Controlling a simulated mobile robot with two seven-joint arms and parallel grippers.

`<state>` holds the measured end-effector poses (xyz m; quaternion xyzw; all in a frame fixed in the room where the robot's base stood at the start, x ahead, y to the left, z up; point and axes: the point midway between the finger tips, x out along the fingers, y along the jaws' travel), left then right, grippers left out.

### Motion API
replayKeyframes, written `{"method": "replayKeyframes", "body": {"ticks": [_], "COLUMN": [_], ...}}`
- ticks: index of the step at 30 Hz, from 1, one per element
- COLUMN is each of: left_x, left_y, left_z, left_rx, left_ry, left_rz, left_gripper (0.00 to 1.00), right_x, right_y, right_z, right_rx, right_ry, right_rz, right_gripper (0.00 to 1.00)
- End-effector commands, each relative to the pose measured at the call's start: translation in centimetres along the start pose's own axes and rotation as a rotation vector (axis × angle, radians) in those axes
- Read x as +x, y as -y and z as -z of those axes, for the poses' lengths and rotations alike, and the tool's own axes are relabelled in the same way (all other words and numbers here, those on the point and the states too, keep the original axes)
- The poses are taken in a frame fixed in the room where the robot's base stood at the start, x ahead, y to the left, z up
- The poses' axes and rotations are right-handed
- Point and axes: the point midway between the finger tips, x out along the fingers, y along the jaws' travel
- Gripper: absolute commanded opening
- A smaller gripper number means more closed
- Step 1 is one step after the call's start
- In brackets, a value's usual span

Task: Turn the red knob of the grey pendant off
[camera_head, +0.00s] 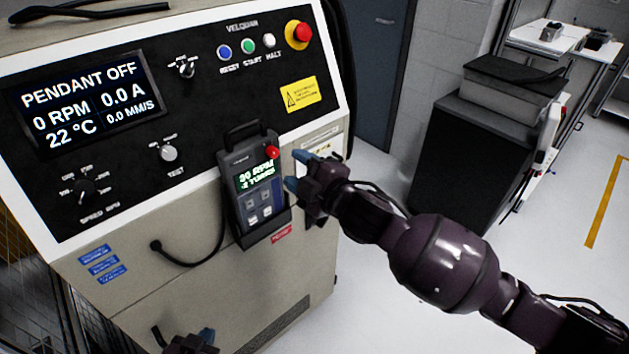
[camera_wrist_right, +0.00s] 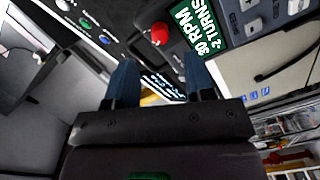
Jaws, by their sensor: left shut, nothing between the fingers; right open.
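The grey pendant (camera_head: 252,187) sits upright in a holder on the front of the machine. The machine display (camera_head: 85,104) reads PENDANT OFF, 0 RPM and 0.0 A. My right gripper (camera_head: 296,170) is open, just right of the pendant and a little below the knob, apart from it. Its two blue fingertips show in the right wrist view (camera_wrist_right: 158,80). My left gripper (camera_head: 207,335) is shut and empty, low at the bottom edge.
The panel carries a red stop button on yellow (camera_head: 298,33), a row of small buttons (camera_head: 246,45), a speed dial (camera_head: 84,187) and a test knob (camera_head: 168,153). A cable (camera_head: 190,262) loops left of the pendant. A dark cabinet (camera_head: 470,160) stands at right. Floor between is clear.

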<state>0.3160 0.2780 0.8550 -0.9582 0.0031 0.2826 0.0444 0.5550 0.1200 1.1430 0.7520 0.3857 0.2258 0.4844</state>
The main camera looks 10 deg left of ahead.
Motion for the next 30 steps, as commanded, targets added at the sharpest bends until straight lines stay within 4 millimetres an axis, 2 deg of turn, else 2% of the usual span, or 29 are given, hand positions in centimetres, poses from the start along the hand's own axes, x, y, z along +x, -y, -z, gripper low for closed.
{"method": "replayKeyframes", "body": {"ticks": [3, 10, 30], "left_x": [0.1, 0.3, 0.4], "left_y": [0.0, -0.1, 0.0], "left_z": [0.1, 0.3, 0.0], "left_rx": [0.0, 0.0, 0.001], "left_ry": [-0.006, -0.014, -0.008], "left_rz": [0.0, -0.001, -0.001], "left_gripper": [0.0, 0.0, 0.0], "right_x": [-1.9, -4.2, -4.7], "right_y": [0.1, 0.0, 0.0], "right_z": [-0.1, -0.1, 0.0], "right_rx": [0.0, 0.0, 0.017], "right_ry": [0.0, 0.001, -0.001], "right_rz": [0.0, 0.0, 0.0], "right_gripper": [0.49, 0.49, 0.49]}}
